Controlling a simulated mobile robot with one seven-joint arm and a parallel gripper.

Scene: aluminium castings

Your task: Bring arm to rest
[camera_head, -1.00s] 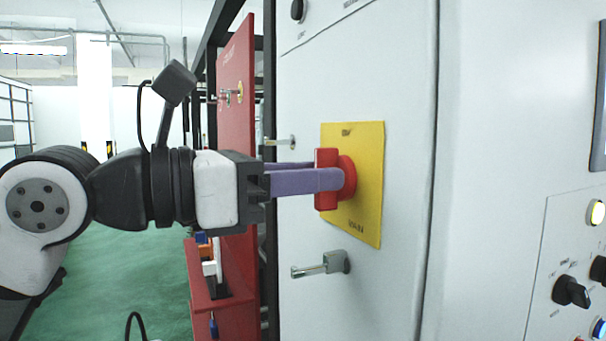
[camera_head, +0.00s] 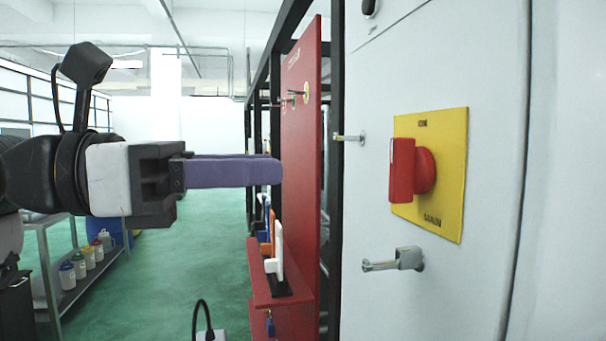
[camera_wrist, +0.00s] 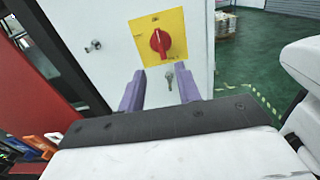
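My gripper (camera_head: 275,170) is at the left in the head view, its purple fingers pointing right toward a grey-white cabinet. In the wrist view my gripper (camera_wrist: 160,88) has its two purple fingers spread apart with nothing between them. A red rotary switch (camera_head: 410,170) on a yellow plate (camera_head: 450,185) is on the cabinet front. A wide gap separates the fingertips from the switch. In the wrist view the switch (camera_wrist: 160,42) shows beyond the fingertips, its handle standing upright on the yellow plate (camera_wrist: 146,26).
Metal latches (camera_head: 395,260) stick out of the cabinet (camera_head: 480,50) near the plate. A red board (camera_head: 300,150) with a small shelf stands left of the cabinet. A rack with bottles (camera_head: 80,262) is at far left. Green floor (camera_head: 185,270) lies open between.

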